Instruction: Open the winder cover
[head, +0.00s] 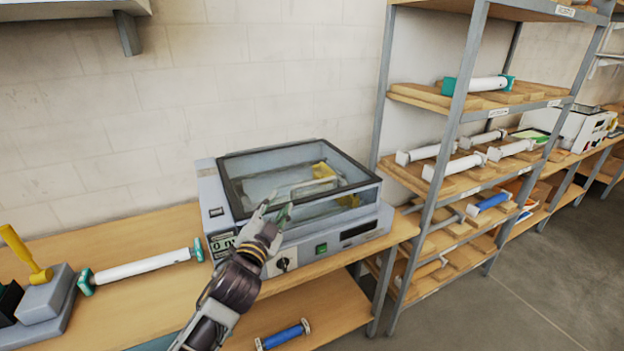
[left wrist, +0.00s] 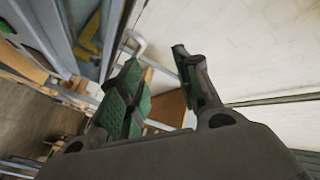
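The winder cover (head: 255,165), a clear lid in a dark frame, lies closed on the grey machine (head: 207,200). A pale bar-shaped handle (head: 315,184) shows at the cover; what looks like the same handle appears in the left wrist view (left wrist: 138,45). Through the cover I see yellow parts inside. My left gripper (head: 272,211) is in front of the cover's front edge, left of the handle. In the left wrist view its two green-padded fingers (left wrist: 165,90) are spread apart with nothing between them. The handle is beyond the fingertips. My right gripper is out of view.
The machine stands on a wooden bench (head: 60,235). A white roll with green ends (head: 140,267) and a grey block with a yellow lever (head: 45,292) are to its left. A metal shelf rack (head: 460,110) with rolls stands close on the right. The wall is behind.

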